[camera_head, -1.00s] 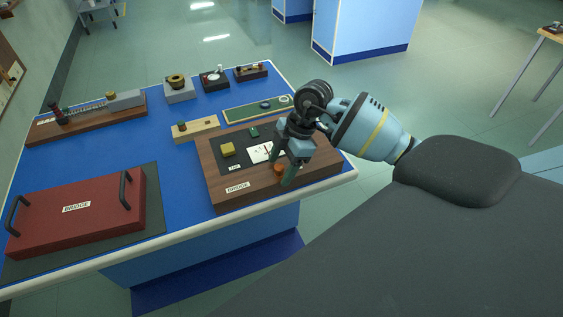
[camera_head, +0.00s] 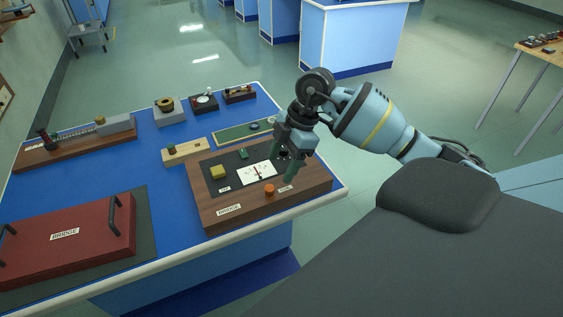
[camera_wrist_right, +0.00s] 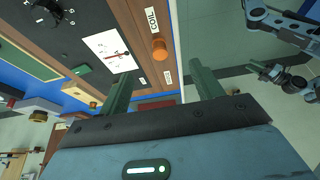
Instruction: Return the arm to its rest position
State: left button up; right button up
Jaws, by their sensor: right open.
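My right arm comes in from the right in the head view. Its gripper (camera_head: 285,164) is over the right side of the wooden bridge board (camera_head: 262,211), with its fingers pointing down. In the wrist view the two green fingers (camera_wrist_right: 160,88) stand wide apart with nothing between them. The orange knob (camera_head: 269,189) on the board stands just left of the fingers, apart from them; it also shows in the wrist view (camera_wrist_right: 159,47).
A small wooden block (camera_head: 184,151), a green strip (camera_head: 240,132) and several instruments stand on the blue bench further back. Floor is free right of the bench.

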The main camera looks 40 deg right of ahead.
dwell(0.4)
jog(key=s+a+f+n+t+y+p, duration=0.1)
jog(key=s+a+t+y, duration=0.2)
jog(key=a+y, duration=0.55)
jog(key=s+a+f+t+y, duration=0.1)
jog(key=s+a+t+y, duration=0.3)
jog(key=a, duration=0.7)
jog(key=s+d+f+m+t+h+p, duration=0.1)
jog(key=s+d+f+m+t+h, duration=0.25)
jog(key=f+m+h, duration=0.25)
jog(key=s+d+f+m+t+h, duration=0.3)
jog(key=s+f+m+t+h, duration=0.1)
jog(key=f+m+h, duration=0.25)
pick_arm(q)
jog(key=shift+t, duration=0.4)
jog(key=w+r, duration=0.2)
jog(key=r, duration=0.1)
jog(key=shift+w+a+r+p, duration=0.2)
jog(key=shift+w+r+p, duration=0.05)
jog(key=shift+w+p, duration=0.05)
pick_arm(e)
jog(key=s+f+m+g+h, duration=0.1)
jog(key=s+f+g+h, duration=0.1)
jog(key=s+f+g, duration=0.4)
jog(key=s+f, duration=0.5)
jog(key=s, duration=0.3)
jog(key=shift+s+m+g, duration=0.25)
jog(key=shift+m+g, duration=0.1)
jog(key=shift+r, duration=0.1)
